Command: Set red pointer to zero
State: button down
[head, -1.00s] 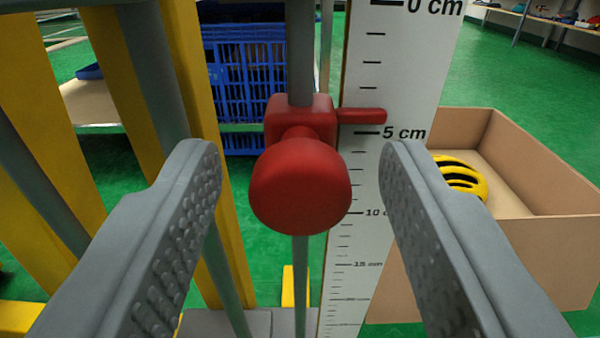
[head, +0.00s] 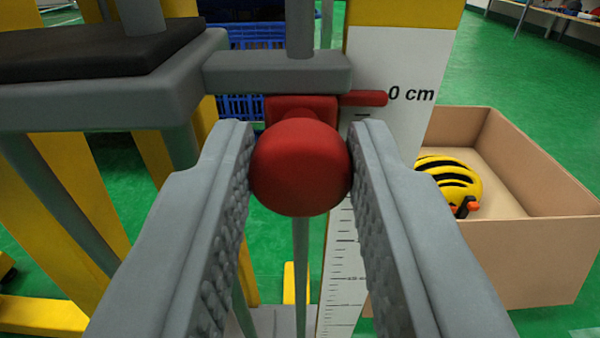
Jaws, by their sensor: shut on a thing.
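The red pointer is a slider on a vertical grey rod, with a round red knob (head: 300,168) at the front and a thin red arm (head: 364,98) reaching right over the scale. The arm lies level with the "0 cm" mark of the white scale (head: 395,65). The slider's top sits directly under a grey crossbar (head: 278,72), seemingly touching it. My gripper (head: 300,165) is shut on the knob, one finger on each side. Most of the slider block and rod is hidden behind the knob.
A grey platform with a black top (head: 100,55) stands at upper left, joined to the crossbar. Yellow posts (head: 60,190) stand behind it. An open cardboard box (head: 530,240) holding a yellow-and-black helmet (head: 450,183) is at right. A blue crate (head: 245,105) is behind. Green floor lies between.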

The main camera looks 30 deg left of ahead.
jog(key=shift+r, duration=0.2)
jog(key=c, duration=1.2)
grip_release()
jog(key=shift+o, duration=0.2)
jog(key=shift+f, duration=0.1)
